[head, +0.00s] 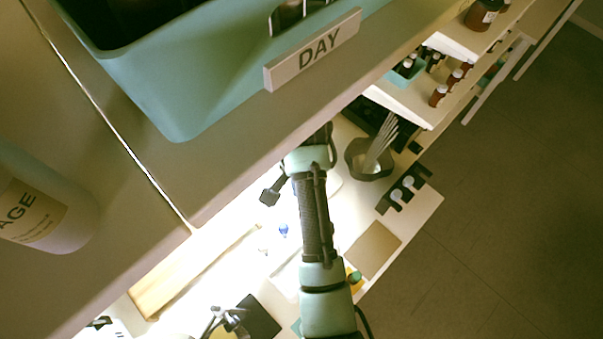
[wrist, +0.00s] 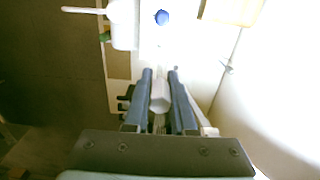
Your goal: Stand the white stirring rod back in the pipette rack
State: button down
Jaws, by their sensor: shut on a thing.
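My gripper (wrist: 160,75) is shut on a pale, faceted piece (wrist: 159,96) that shows between its two dark fingers in the wrist view. I take it for the white stirring rod, seen nearly end-on, so its length and tilt cannot be told. A black notched rack (head: 404,190), which looks like the pipette rack, lies near the worktop's right edge in the head view. A dark part of what may be the same rack (wrist: 125,102) shows left of the fingers in the wrist view.
A dark cup (head: 361,170) holding several pale strips stands beside the rack. The shelf with a teal bin (head: 190,95) overhangs the worktop. Small brown bottles (head: 438,95) stand on tiers at upper right. A blue item (head: 283,230) and a tan square (head: 373,250) lie on the worktop.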

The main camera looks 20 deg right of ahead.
jog(key=shift+s+r, duration=0.1)
jog(key=shift+s, duration=0.2)
jog(key=shift+w+f+b, duration=0.1)
jog(key=shift+f+b, duration=0.75)
jog(key=shift+f, duration=1.15)
jog(key=shift+f, duration=0.3)
jog(key=shift+f, duration=0.25)
jog(key=shift+f+b, duration=0.85)
jog(key=shift+f, duration=0.35)
jog(key=shift+f, duration=0.15)
jog(key=shift+f+b, duration=0.65)
jog(key=shift+f, duration=0.35)
